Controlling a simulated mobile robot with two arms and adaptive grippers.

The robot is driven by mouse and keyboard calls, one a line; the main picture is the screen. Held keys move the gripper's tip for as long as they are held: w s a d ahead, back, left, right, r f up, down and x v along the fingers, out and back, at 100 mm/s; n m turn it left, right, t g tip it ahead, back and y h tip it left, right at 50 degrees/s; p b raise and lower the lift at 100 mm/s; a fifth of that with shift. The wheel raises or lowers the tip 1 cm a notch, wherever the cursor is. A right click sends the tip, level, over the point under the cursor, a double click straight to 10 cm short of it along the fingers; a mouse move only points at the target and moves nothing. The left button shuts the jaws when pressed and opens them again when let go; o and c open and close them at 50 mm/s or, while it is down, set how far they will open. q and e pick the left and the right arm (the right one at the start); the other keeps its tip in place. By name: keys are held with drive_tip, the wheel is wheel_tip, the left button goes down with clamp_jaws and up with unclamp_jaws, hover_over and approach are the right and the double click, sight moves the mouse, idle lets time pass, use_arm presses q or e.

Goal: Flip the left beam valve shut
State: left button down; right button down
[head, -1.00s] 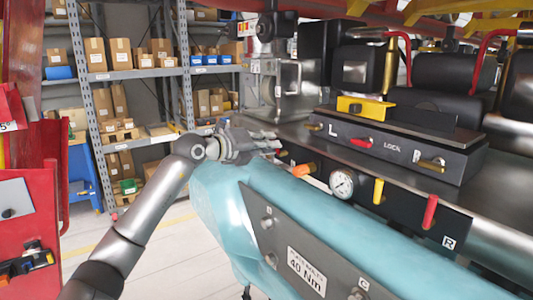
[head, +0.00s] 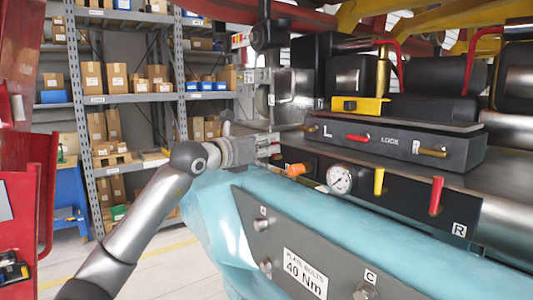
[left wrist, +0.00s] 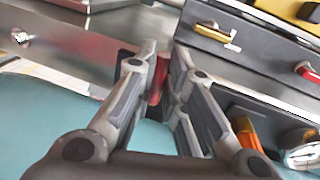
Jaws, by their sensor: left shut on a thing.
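My left gripper (head: 275,145) reaches from the left over the teal cover, at the left end of the machine's front panel. In the left wrist view my left gripper (left wrist: 168,62) has its fingers closed around a red lever (left wrist: 157,80), with a dark block beside it. This appears to be the left beam valve; the fingers hide much of it, and its exact angle cannot be told. Another red lever (head: 436,195), by the R label, hangs down on the same panel. My right gripper is not in view.
An orange knob (head: 299,169), a gauge (head: 340,179) and a yellow lever (head: 379,181) sit just right of my gripper. The L/LOCK/R box (head: 400,145) stands above them. The teal cover (head: 330,215) lies below. Shelves (head: 130,98) stand behind.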

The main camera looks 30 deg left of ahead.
use_arm(q)
drive_tip(key=shift+d+f+m+b, duration=0.2)
drive_tip(key=shift+m+b, duration=0.1)
drive_tip(key=shift+m, duration=0.1)
drive_tip(key=shift+r, duration=0.1)
drive_tip(key=c, duration=1.5)
unclamp_jaws()
drive_tip(key=shift+s, duration=0.1)
drive_tip(key=shift+c, duration=0.2)
drive_tip(key=shift+o, duration=0.2)
drive_tip(key=s+a, duration=0.2)
drive_tip(key=s, duration=0.9)
drive_tip(key=shift+s+a, duration=0.2)
drive_tip(key=shift+s, duration=0.2)
